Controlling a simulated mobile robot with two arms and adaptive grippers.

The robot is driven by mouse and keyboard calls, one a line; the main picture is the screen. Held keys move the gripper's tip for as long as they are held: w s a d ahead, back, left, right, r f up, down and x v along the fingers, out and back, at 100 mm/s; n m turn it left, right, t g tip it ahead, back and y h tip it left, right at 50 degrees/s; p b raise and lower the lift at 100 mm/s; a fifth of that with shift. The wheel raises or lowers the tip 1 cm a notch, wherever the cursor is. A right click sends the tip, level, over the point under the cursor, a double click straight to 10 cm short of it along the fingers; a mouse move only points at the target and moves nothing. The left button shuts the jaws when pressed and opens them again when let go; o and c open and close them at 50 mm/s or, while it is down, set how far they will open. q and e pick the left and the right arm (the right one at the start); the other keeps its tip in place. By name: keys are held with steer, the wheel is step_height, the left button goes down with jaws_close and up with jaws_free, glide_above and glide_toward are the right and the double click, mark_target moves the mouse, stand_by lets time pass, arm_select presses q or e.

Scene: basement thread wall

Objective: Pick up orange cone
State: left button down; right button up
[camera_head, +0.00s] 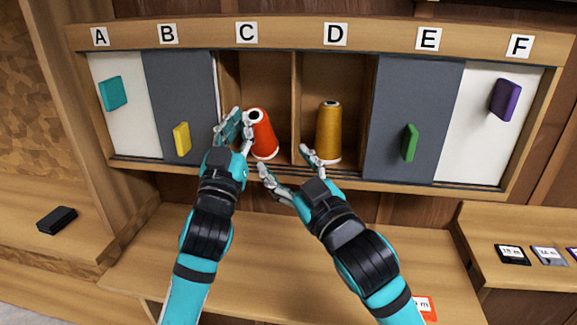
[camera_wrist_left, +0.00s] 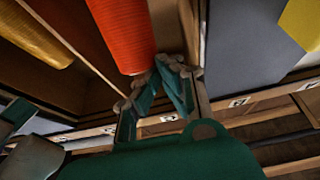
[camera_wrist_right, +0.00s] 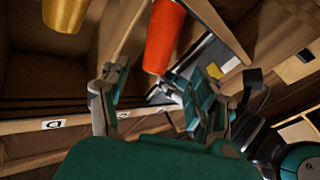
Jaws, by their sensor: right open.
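A red-orange cone (camera_head: 263,135) stands in open compartment C, leaning slightly in the head view. A golden, amber-orange cone (camera_head: 328,132) stands upright in open compartment D. My left gripper (camera_head: 238,128) is at the left side of the red-orange cone. In the left wrist view its fingertips are close together near one end of that cone (camera_wrist_left: 122,35); I cannot tell whether they touch it. My right gripper (camera_head: 285,161) is open and empty, in front of the divider between C and D. The right wrist view shows the red-orange cone (camera_wrist_right: 162,38) and part of the golden cone (camera_wrist_right: 64,14).
Grey panel B (camera_head: 180,90) and grey panel E (camera_head: 412,105) flank the open compartments. White panels A (camera_head: 127,135) and F (camera_head: 470,140) are outermost. A lower shelf (camera_head: 260,260) is mostly clear. A black block (camera_head: 57,220) lies at left, and small labelled cards (camera_head: 512,255) at right.

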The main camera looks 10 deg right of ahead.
mark_target(264, 137)
arm_select(q)
steer(key=shift+w+f, duration=0.15)
steer(key=shift+f, duration=0.15)
arm_select(e)
steer(key=shift+w, duration=0.1)
steer(key=x, duration=1.1)
steer(key=shift+w+a, duration=0.15)
steer(key=shift+w, duration=0.25)
steer(key=c, duration=1.1)
arm_select(q)
steer(key=shift+w+d+r, duration=0.1)
steer(key=shift+r, duration=0.6)
arm_select(e)
steer(key=shift+w+f, duration=0.15)
steer(key=shift+f, duration=0.05)
